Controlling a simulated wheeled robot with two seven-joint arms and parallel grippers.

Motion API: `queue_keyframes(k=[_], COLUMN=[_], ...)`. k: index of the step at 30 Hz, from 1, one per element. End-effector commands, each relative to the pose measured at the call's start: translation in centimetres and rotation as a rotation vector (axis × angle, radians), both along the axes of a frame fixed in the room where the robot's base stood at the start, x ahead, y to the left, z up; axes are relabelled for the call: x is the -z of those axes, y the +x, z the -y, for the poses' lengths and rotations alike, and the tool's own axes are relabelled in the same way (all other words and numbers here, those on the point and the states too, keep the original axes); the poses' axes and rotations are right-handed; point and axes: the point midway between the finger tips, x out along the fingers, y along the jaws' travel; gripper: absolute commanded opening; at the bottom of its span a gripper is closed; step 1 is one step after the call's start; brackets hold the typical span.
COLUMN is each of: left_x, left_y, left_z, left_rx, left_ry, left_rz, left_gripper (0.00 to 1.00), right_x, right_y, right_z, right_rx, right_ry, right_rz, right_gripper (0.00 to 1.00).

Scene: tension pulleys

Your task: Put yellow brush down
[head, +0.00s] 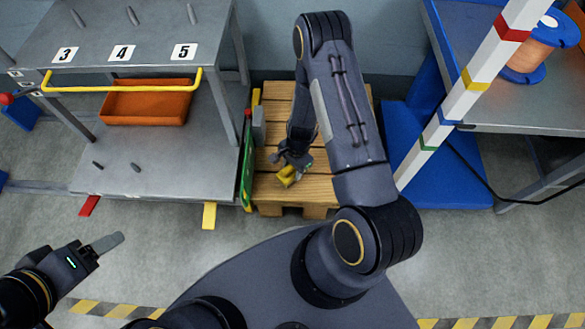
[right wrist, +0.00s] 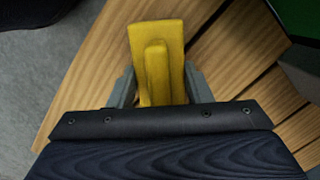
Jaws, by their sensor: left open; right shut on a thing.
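The yellow brush (head: 287,174) is in my right gripper (head: 294,164), over the wooden pallet (head: 318,188) in the head view. In the right wrist view the brush (right wrist: 157,62) stands between the two grey fingers, with wooden slats (right wrist: 95,85) behind it. Whether the brush touches the slats is hard to tell. My right gripper is shut on it. My left gripper (head: 105,243) is at the lower left over the floor, open and empty, away from the brush.
A grey metal table (head: 140,40) with labels 3, 4 and 5 stands left of the pallet, with an orange bin (head: 148,108) beneath its top. A green panel (head: 246,165) edges the pallet's left side. A striped pole (head: 475,85) and blue stand (head: 440,170) are at the right.

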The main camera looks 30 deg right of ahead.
Motion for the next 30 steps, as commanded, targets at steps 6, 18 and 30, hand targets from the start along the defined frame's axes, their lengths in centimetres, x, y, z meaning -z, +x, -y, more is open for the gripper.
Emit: queue_keyframes(k=[6,18,30], left_x=[0.3,0.2,-2.4], left_y=[0.0,0.0,0.0], left_z=[0.0,0.0,0.0], left_rx=[0.000,0.000,0.000], left_ry=[0.000,0.000,0.000], left_rz=[0.000,0.000,0.000], left_gripper=[0.67,0.67,0.67], right_x=[0.3,0.2,-5.3], right_y=[0.0,0.0,0.2], right_z=[0.0,0.0,0.7], right_rx=[0.000,0.000,-0.001], right_ry=[0.000,0.000,0.000], right_rz=[0.000,0.000,0.003], right_gripper=[0.20,0.67,0.67])
